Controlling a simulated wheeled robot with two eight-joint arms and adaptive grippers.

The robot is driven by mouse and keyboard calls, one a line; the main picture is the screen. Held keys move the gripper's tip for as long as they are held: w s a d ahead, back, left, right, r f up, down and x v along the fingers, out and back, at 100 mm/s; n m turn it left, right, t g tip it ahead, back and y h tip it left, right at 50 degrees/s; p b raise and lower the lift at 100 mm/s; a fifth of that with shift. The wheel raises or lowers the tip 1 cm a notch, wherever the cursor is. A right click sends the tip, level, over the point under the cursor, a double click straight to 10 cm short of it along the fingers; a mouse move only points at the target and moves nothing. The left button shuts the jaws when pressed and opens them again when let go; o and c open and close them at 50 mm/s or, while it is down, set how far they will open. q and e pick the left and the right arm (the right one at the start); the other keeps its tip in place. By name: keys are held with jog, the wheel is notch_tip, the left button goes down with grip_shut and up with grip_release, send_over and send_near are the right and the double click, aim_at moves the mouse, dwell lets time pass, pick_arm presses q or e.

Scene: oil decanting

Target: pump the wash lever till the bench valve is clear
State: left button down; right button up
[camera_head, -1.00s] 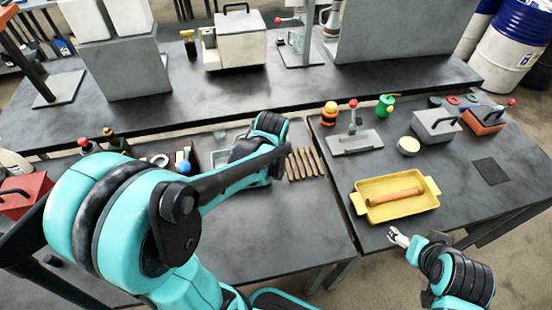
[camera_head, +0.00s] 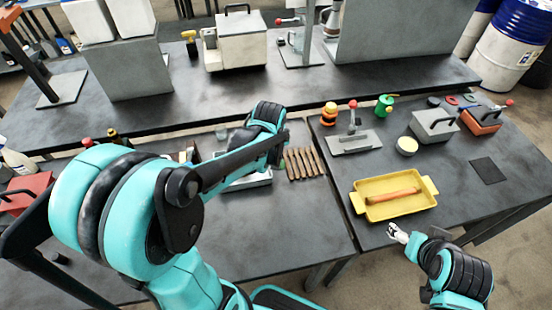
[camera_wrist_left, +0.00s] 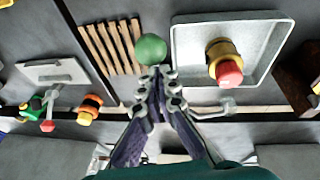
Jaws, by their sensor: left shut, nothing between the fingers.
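In the left wrist view a pale grey tray (camera_wrist_left: 190,72) holds a brass-coloured valve with a red end (camera_wrist_left: 222,62). A green ball (camera_wrist_left: 151,48), perhaps the wash lever's knob, shows just beyond the fingertips of my left gripper (camera_wrist_left: 160,74). The gripper is shut and empty; I cannot tell if it touches the ball. A grey metal piece (camera_wrist_left: 218,107) lies beside the tray. In the head view my left arm hides its gripper and most of the tray (camera_head: 250,181). My right gripper (camera_head: 397,233) is by the right table's front edge, too small to read.
Wooden slats (camera_head: 303,163) lie right of the tray. The right table has a plate with a red-knobbed lever (camera_head: 353,139), a yellow tray (camera_head: 412,207) with an orange-brown rod, and a grey block (camera_head: 434,124). A red box (camera_head: 25,192) stands at far left.

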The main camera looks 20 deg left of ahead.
pick_arm(q)
jog(key=p+v, duration=0.2)
jog(key=v, duration=0.8)
jog(key=shift+s+d, duration=0.15)
jog(key=shift+s, duration=0.15)
pick_arm(e)
notch_tip(320, 180, up, 3)
jog(key=shift+r, duration=0.2)
pick_arm(q)
jog(key=s+d+f+m+t+h+b, duration=0.1)
jog(key=s+d+f+m+t+b, duration=0.2)
jog(key=s, duration=0.7)
notch_tip(320, 180, down, 4)
jog(key=d+m+b, duration=0.2)
jog(key=m+b, duration=0.2)
jog(key=m, duration=0.1)
jog(key=shift+s+m+t+b, duration=0.3)
jog(key=shift+t+b, duration=0.1)
pick_arm(e)
notch_tip(320, 180, down, 8)
